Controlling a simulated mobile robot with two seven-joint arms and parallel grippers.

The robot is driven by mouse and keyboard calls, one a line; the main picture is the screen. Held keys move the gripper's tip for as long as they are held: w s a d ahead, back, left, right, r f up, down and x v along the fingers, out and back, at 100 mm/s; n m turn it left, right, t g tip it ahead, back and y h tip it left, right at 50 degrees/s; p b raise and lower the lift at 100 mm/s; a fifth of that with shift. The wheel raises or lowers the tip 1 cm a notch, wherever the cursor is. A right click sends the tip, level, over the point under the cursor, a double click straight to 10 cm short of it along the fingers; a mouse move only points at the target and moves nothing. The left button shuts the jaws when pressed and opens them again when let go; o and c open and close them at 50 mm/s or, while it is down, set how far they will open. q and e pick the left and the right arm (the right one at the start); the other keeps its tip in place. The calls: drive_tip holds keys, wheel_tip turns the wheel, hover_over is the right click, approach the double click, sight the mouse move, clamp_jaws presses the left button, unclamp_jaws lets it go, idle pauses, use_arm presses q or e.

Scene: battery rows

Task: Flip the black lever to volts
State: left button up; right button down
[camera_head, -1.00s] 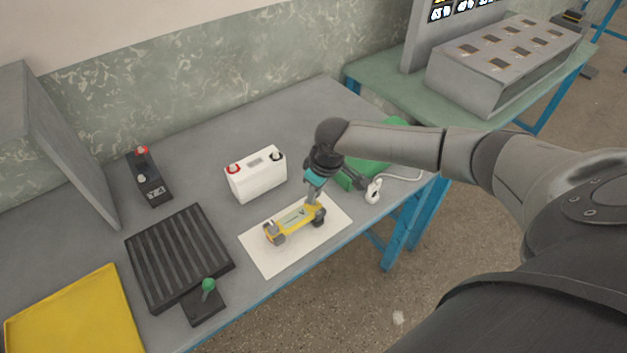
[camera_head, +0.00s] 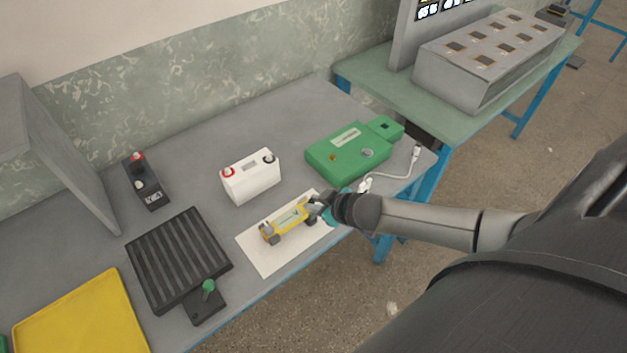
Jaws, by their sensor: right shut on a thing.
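A yellow device (camera_head: 288,222) with a pale face and dark end parts lies on a white sheet (camera_head: 268,262) near the table's front edge. My right gripper (camera_head: 316,210) reaches in low from the right and is shut at the device's right end. The dark part there is small and mostly hidden by the gripper, so I cannot tell any lever's position or read a volts mark. A black box (camera_head: 150,190) with a red knob and a pale knob stands at the back left. My left gripper is not in view.
A white battery (camera_head: 250,180) stands behind the sheet. A green case (camera_head: 340,158) and a white cable (camera_head: 398,177) lie at the right. A ribbed black tray (camera_head: 178,258), a green-knobbed lever box (camera_head: 207,308) and a yellow tray (camera_head: 80,320) are at the left.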

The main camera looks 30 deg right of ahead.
drive_tip(key=shift+s+t, duration=0.1)
drive_tip(key=shift+t, duration=0.2)
drive_tip(key=c, duration=0.8)
unclamp_jaws()
drive_tip(key=shift+o, duration=0.2)
drive_tip(key=p+v, duration=0.3)
drive_tip(key=v, duration=1.2)
drive_tip(key=shift+p, duration=0.3)
drive_tip(key=shift+d, duration=0.1)
